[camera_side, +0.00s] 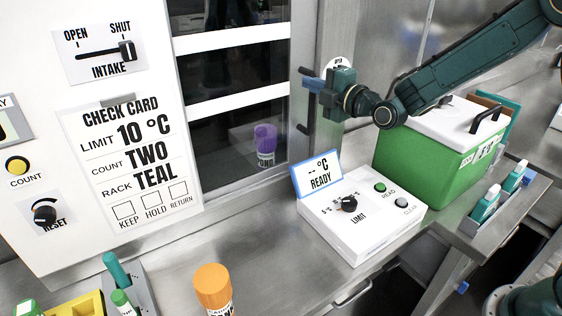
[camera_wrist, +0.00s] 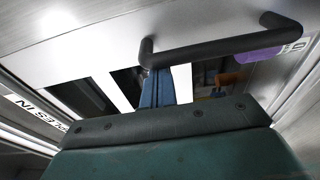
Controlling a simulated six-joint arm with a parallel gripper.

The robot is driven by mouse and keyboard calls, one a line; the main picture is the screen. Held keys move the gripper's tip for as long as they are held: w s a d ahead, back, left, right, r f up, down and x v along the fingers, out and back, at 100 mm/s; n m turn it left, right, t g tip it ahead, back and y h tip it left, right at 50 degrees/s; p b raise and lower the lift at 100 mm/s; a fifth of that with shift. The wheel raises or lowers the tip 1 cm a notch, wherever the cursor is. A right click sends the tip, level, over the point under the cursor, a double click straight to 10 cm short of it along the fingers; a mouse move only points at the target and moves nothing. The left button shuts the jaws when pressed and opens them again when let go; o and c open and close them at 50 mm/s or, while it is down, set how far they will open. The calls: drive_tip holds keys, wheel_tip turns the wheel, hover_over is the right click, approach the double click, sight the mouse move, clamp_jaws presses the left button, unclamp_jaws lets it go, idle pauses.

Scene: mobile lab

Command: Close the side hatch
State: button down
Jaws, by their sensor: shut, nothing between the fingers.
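The side hatch (camera_side: 240,120) is a dark glass panel with white bands and a metal frame, left of my arm in the side view. Whether it is fully shut I cannot tell. A black bar handle (camera_side: 307,118) stands on its right edge; it crosses the top of the wrist view (camera_wrist: 220,46). My gripper (camera_side: 312,84) has blue fingers, shut and empty, at the handle's upper part. In the wrist view the fingers (camera_wrist: 157,88) are beside the handle's left end; whether they touch it is unclear. My wrist hides part of the frame.
A purple-capped bottle (camera_side: 265,145) shows through the glass. A white meter box (camera_side: 355,222) with a display stands below my gripper. A green cooler (camera_side: 425,150) with a white lid is at the right. An orange-capped bottle (camera_side: 213,290) stands in front.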

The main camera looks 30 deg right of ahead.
drive_tip(key=shift+d, duration=0.4)
drive_tip(key=shift+a, duration=0.1)
drive_tip(key=shift+a, duration=2.25)
drive_tip(key=s+d, duration=0.1)
drive_tip(key=s, duration=0.8)
drive_tip(key=shift+d, duration=0.25)
drive_tip(key=shift+s, duration=0.1)
drive_tip(key=shift+r, duration=0.1)
drive_tip(key=s+d+m+g+h, duration=0.1)
drive_tip(key=s+m+g, duration=0.3)
drive_tip(key=s, duration=0.6)
drive_tip(key=s+d+m+g, duration=0.3)
drive_tip(key=s+m+g, duration=0.1)
drive_tip(key=s+m, duration=0.5)
drive_tip(key=s+d+m+g+h, duration=0.1)
drive_tip(key=s+m+g, duration=0.3)
drive_tip(key=s, duration=0.8)
drive_tip(key=d+m, duration=0.1)
drive_tip(key=m, duration=0.1)
drive_tip(key=shift+d+f+m+h, duration=0.25)
drive_tip(key=shift+d+m+h, duration=0.05)
